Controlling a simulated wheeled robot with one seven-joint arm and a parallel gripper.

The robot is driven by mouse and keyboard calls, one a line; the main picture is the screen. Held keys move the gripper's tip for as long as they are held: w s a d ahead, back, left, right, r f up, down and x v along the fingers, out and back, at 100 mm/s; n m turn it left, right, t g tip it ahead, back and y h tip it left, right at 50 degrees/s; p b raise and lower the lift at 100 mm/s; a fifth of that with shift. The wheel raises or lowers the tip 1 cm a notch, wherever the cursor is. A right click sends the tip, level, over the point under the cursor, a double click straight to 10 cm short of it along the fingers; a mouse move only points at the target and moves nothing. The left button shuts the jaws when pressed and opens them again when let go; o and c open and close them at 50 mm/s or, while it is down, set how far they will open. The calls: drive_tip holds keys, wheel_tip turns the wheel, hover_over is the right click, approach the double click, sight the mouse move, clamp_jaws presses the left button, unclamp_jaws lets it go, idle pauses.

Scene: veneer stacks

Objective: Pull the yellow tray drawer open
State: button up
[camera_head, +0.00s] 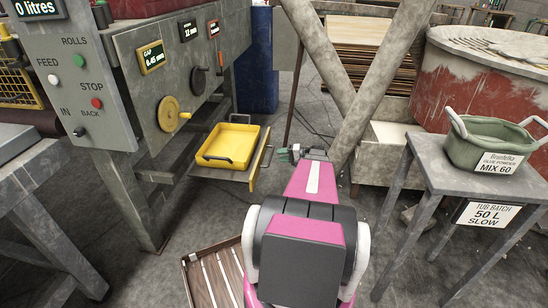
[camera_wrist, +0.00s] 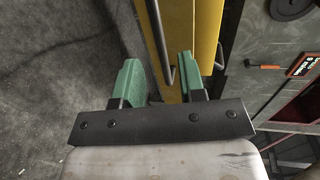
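The yellow tray (camera_head: 228,143) sits on a flat drawer (camera_head: 225,173) that sticks out under the grey machine. The drawer's yellowish front (camera_head: 260,158) faces my gripper and carries a dark bar handle (camera_wrist: 158,45). My gripper (camera_head: 287,153) is just right of that front in the head view. In the wrist view its two green fingers (camera_wrist: 158,80) are apart, with the handle's bent end in the gap between them as pictured. I cannot tell whether the fingertips reach around the handle or touch it. The yellow tray also shows in the wrist view (camera_wrist: 207,35).
The grey machine (camera_head: 135,55) with its knobs and displays stands left and above the drawer. Crossed metal legs (camera_head: 345,80) rise behind my gripper. A side table (camera_head: 450,178) with a green tub (camera_head: 485,140) is at right.

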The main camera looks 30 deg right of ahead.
drive_tip(key=shift+v, duration=2.4)
